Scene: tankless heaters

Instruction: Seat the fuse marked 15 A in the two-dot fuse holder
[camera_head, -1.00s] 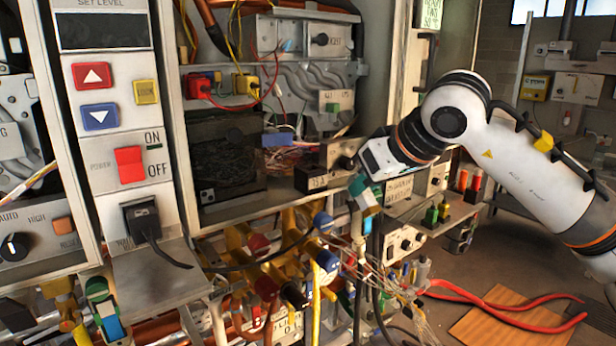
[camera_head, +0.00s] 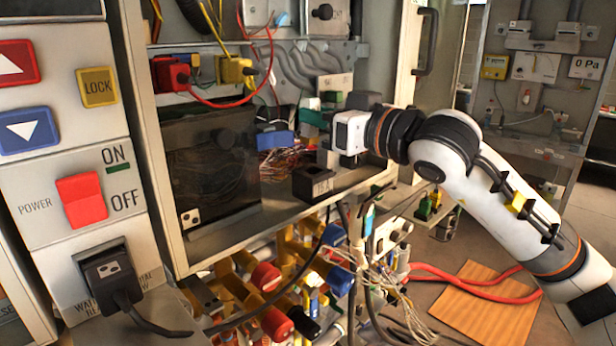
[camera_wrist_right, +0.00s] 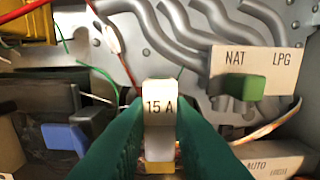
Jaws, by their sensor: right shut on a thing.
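My right gripper (camera_head: 312,118) reaches in from the right over the open cabinet's shelf. In the right wrist view its green fingers (camera_wrist_right: 160,128) are shut on the white fuse marked 15 A (camera_wrist_right: 160,106); a yellowish end shows at the bottom. A small white tag with two dots (camera_head: 190,218) is at the lower left of a dark, glossy box (camera_head: 212,165) in the cabinet; I cannot tell if this is the two-dot fuse holder. My left gripper is not in view.
A black labelled block (camera_head: 312,182) stands at the shelf's front, below my right gripper. A blue block (camera_head: 274,140) and loose wires are to its left. A NAT/LPG plate with a green knob (camera_wrist_right: 242,87) is close at the right. Coloured pipes fill the space below.

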